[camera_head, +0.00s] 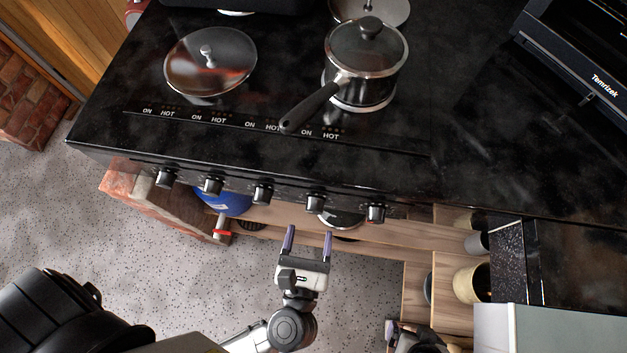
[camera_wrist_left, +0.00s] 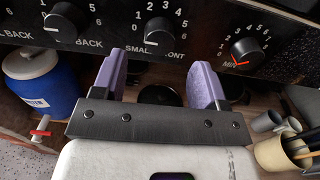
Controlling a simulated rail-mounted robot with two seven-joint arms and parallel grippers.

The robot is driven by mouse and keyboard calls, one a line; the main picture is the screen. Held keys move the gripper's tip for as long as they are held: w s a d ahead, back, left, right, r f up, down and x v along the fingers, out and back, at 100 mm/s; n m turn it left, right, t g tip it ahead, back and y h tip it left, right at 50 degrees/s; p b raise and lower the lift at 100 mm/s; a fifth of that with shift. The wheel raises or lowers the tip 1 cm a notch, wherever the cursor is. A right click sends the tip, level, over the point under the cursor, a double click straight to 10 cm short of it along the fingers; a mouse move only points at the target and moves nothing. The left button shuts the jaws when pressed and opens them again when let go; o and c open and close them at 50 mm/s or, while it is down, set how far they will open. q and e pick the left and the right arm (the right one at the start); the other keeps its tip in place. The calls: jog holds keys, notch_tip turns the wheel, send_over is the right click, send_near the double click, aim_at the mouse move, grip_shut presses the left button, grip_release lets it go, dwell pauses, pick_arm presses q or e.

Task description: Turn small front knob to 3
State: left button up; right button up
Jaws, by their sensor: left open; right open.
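The small front knob (camera_wrist_left: 160,30) is a black knob in the middle of the left wrist view, with white numbers around it and "SMALL FRONT" partly covered below it. Its setting is not clear to me. In the head view it appears to be the second knob from the right (camera_head: 315,203) on the stove's front edge. My left gripper (camera_head: 308,238) is open and empty in front of it, apart from it; its purple fingers (camera_wrist_left: 162,85) point towards the panel, below the knob. My right gripper (camera_head: 415,328) is open at the bottom of the head view, partly cut off.
Neighbouring knobs stand on both sides: a "BACK" knob (camera_wrist_left: 65,22) left and a red-marked knob (camera_wrist_left: 247,52) right. A pot (camera_head: 367,60) and a lid (camera_head: 210,62) sit on the stove top (camera_head: 110,100). Below are shelves with a blue container (camera_wrist_left: 40,85) and cups (camera_wrist_left: 270,155).

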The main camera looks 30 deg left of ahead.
aim_at(314, 212)
pick_arm(q)
jog(key=shift+x, duration=2.45)
jog(key=shift+c, duration=0.2)
